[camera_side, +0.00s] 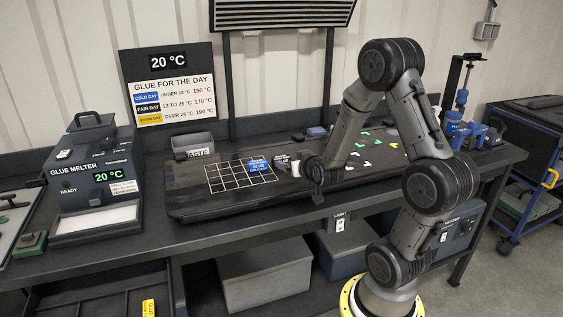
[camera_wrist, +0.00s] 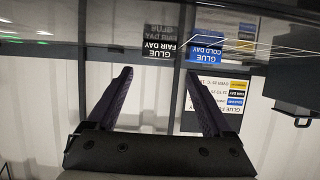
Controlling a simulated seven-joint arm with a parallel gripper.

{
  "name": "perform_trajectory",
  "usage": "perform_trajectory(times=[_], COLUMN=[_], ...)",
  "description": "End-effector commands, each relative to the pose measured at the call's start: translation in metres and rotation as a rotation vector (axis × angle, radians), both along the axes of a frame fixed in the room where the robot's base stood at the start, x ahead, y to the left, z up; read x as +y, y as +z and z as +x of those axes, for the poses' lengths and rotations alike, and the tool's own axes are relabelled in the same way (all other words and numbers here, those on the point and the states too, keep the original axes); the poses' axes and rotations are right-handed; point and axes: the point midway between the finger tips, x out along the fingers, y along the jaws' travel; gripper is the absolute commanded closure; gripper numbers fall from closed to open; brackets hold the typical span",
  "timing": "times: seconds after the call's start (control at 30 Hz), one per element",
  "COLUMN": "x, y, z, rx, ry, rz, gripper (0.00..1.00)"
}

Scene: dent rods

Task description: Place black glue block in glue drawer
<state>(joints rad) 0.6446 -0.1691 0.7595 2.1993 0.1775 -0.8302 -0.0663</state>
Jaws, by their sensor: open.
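The black glue block (camera_wrist: 159,47), labelled fair day, stands on the dark board in the wrist view. In the side view the black block (camera_side: 281,160) is small, just right of the blue block. My gripper (camera_side: 311,178) is low over the board, right of the black block. In the wrist view my gripper (camera_wrist: 158,73) is open, its fingers apart and empty, with the black block in line with the gap beyond the tips. I cannot tell the exact distance. The glue drawer (camera_side: 90,296) is open below the bench at lower left, with dividers.
A blue glue block (camera_side: 258,166) sits close beside the black one; it also shows in the wrist view (camera_wrist: 206,47). A yellow block (camera_side: 149,308) lies in the drawer.

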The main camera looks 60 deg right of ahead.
Motion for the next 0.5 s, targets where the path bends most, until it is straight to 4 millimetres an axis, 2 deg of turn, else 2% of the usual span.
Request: perform_trajectory(times=[0.2,0.5], x=[-0.018,-0.032], y=[-0.011,-0.02], z=[0.018,0.03], rx=[0.001,0.001], ry=[0.0,0.0], rz=[0.001,0.001], gripper=[0.15,0.15])
